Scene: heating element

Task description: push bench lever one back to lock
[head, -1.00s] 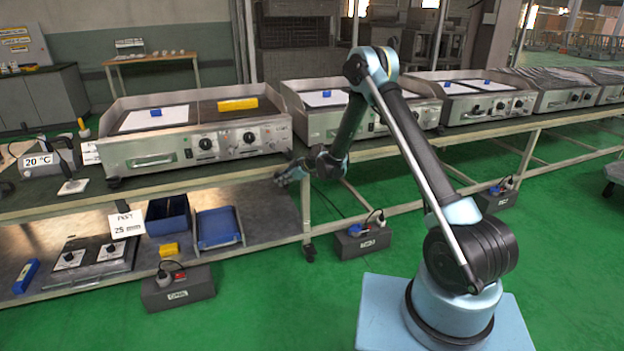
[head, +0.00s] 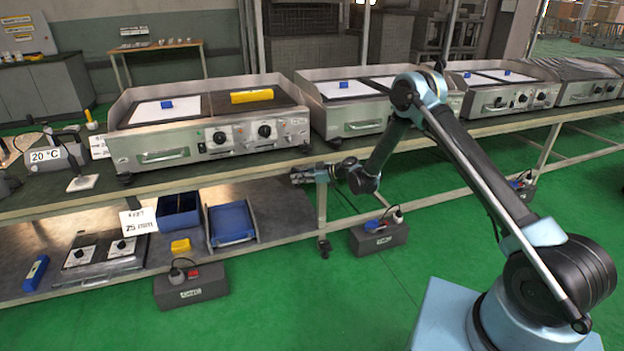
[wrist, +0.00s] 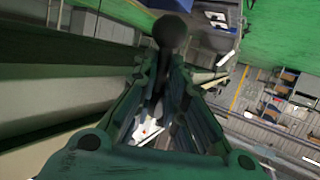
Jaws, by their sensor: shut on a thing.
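My gripper (head: 302,176) is at the front edge of the bench (head: 262,163), just below the gap between the first two griddles. In the wrist view my gripper (wrist: 168,72) is closed around the dark stem of a lever with a round black knob (wrist: 172,32). The knob stands out beyond the fingertips. In the head view the lever is too small and too covered by my gripper to make out, so its angle and lock state cannot be told.
A steel griddle (head: 160,156) with a yellow block (head: 252,96) stands on the bench above my gripper. Below are a bench leg (head: 322,205), blue trays (head: 232,224) on the lower shelf and a grey box (head: 378,238) on the floor.

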